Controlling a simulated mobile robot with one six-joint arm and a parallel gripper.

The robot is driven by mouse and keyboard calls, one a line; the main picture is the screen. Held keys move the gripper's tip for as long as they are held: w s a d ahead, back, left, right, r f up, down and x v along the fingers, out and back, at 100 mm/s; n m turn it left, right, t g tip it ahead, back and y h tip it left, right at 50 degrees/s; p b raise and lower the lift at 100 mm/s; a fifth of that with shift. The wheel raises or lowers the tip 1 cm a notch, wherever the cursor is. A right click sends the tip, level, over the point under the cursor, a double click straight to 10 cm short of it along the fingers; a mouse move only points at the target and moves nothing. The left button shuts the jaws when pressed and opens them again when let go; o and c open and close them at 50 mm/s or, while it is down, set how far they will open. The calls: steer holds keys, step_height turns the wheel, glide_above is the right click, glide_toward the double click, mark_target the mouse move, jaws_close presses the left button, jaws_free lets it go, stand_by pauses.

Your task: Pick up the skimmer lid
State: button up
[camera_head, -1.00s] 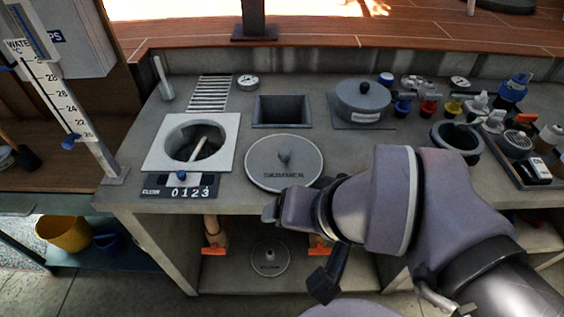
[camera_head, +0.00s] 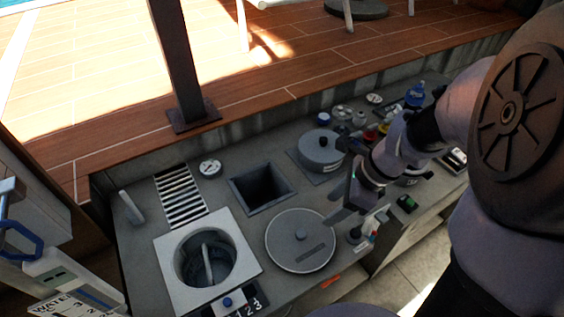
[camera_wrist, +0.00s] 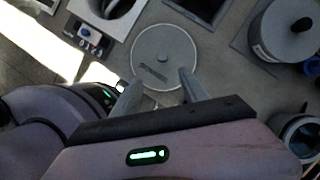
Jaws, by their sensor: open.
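The skimmer lid (camera_head: 285,245) is a round grey disc with a small knob in its middle and dark lettering. It lies flat on the grey counter, right of the white square skimmer frame. The lid also shows in the wrist view (camera_wrist: 150,50), ahead of the fingers. My gripper (camera_head: 340,212) is above the counter at the lid's right side, apart from the knob. In the wrist view my gripper (camera_wrist: 158,78) has its two fingers spread with nothing between them; the tips overlap the lid's near edge in the picture.
The white frame (camera_head: 239,252) has an open round hole. Behind the lid is a square dark pit (camera_head: 262,187); a grey lidded pot (camera_head: 318,152) stands at the back right. A slotted grate (camera_head: 180,195) and a round gauge (camera_head: 210,168) lie at the back left.

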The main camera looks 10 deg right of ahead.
steer(key=b, duration=0.6)
glide_above(302, 233)
steer(key=s+d, duration=0.2)
steer(key=f, duration=1.1)
steer(key=shift+w+f, duration=0.2)
steer(key=b+x, duration=0.1)
steer(key=x, duration=0.1)
steer(key=b+x, duration=0.2)
steer(key=x, duration=0.1)
steer(key=shift+w+f, duration=0.25)
steer(key=shift+f, duration=0.05)
steer(key=shift+r, duration=0.2)
steer(key=shift+c, duration=0.2)
jaws_close()
